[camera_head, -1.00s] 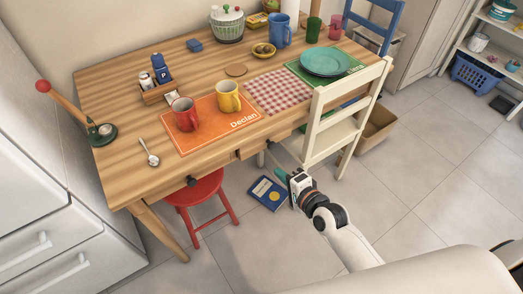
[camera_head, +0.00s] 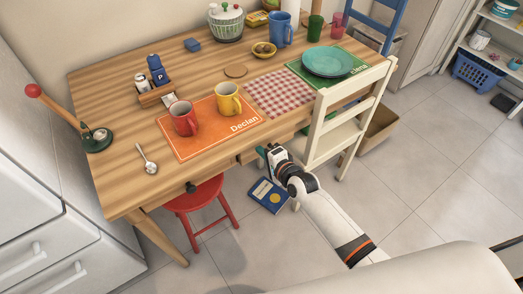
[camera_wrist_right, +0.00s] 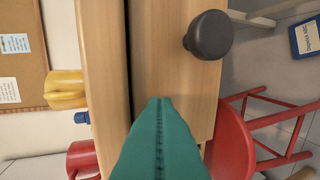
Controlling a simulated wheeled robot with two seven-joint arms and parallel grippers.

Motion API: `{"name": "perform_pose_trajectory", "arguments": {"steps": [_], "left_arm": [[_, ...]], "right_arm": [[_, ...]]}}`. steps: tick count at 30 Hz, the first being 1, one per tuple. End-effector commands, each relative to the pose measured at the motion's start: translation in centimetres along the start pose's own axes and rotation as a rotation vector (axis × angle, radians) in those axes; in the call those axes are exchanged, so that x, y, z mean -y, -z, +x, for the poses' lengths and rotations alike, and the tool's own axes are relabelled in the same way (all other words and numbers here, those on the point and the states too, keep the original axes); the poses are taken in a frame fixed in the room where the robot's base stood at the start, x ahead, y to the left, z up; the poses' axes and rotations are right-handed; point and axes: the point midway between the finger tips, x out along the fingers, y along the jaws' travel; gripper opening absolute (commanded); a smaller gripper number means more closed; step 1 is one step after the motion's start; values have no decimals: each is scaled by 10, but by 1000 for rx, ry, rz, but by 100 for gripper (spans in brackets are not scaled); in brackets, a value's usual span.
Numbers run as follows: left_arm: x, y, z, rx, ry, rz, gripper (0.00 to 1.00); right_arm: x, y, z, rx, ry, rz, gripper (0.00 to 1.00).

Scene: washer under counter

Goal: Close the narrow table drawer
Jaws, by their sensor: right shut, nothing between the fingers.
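The narrow drawer's wooden front (camera_head: 249,156) sits under the front edge of the table (camera_head: 115,120), below the orange placemat. In the right wrist view the drawer front (camera_wrist_right: 165,60) fills the middle and carries a round dark knob (camera_wrist_right: 208,35). A dark gap runs between the front and the tabletop edge. My right gripper (camera_head: 264,154) is at the drawer front; its teal fingers (camera_wrist_right: 160,104) are shut and empty, beside the knob. I cannot tell whether they touch the wood. How far the drawer stands out is hard to tell. My left gripper is not in view.
A cream chair (camera_head: 340,125) stands just right of my right gripper. A red stool (camera_head: 197,199) is under the table, left of it. A blue book (camera_head: 269,194) lies on the floor below. Red (camera_head: 183,118) and yellow (camera_head: 228,98) mugs stand on the orange placemat (camera_head: 200,146).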

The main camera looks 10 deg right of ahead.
Motion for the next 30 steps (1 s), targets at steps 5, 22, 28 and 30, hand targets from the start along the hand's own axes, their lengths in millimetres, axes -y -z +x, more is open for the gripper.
{"name": "perform_pose_trajectory", "arguments": {"steps": [5, 22, 28, 30], "left_arm": [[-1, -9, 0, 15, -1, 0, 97], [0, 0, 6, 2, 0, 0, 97], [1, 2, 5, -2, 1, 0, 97], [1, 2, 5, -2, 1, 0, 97]], "right_arm": [[-2, 0, 7, 0, 0, -1, 0], [-10, 0, 31, 0, -3, 1, 0], [-12, 0, 31, 0, -5, 0, 0], [-12, 0, 31, 0, -6, 0, 0]]}}
